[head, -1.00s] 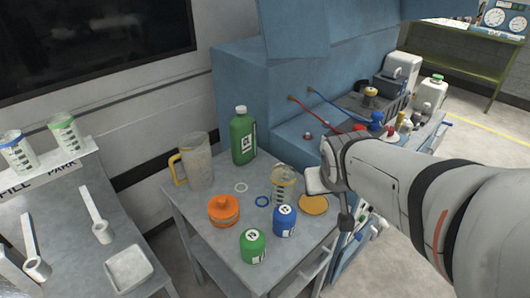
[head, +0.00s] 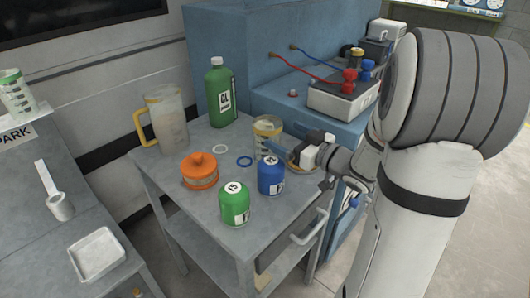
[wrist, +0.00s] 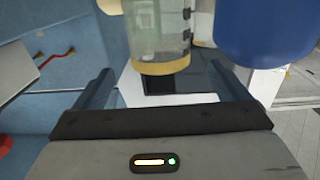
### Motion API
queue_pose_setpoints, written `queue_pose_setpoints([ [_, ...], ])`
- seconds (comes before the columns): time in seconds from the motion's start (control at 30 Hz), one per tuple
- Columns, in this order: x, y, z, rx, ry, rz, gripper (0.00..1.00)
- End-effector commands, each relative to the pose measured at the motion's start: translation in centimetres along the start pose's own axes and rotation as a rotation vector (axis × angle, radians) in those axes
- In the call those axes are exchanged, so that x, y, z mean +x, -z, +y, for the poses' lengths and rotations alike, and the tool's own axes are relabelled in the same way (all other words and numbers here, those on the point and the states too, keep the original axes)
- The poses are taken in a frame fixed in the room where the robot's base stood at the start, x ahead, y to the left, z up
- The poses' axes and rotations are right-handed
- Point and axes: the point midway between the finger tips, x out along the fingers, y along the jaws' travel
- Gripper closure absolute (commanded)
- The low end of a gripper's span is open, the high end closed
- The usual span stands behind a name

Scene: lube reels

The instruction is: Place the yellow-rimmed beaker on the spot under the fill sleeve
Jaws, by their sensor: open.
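The yellow-rimmed beaker (head: 267,137), clear with dark graduation marks, stands upright on the grey cart behind the blue canister. In the wrist view, the beaker (wrist: 160,35) appears upside down, its yellow band between the two finger directions. My gripper (head: 283,154) is open, low over the cart just right of the beaker, with the fingers pointing at it. In the wrist view, the gripper (wrist: 160,78) holds nothing; whether the fingers flank the beaker is hard to tell. I cannot make out the fill sleeve or its spot in these frames.
A blue canister (head: 271,175) stands close in front of the beaker. A bench with a tray (head: 97,255) lies left.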

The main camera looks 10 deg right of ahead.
Motion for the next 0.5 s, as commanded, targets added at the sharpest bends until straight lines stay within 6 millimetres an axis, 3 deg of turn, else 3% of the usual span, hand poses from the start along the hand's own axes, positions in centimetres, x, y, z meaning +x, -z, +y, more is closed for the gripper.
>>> queue_pose_setpoints([
  [0.17,1.1,-0.2,-0.3,0.010,0.027,0.018,0.06],
  [0.5,5.5,0.3,-0.1,0.007,0.027,0.017,0.06],
])
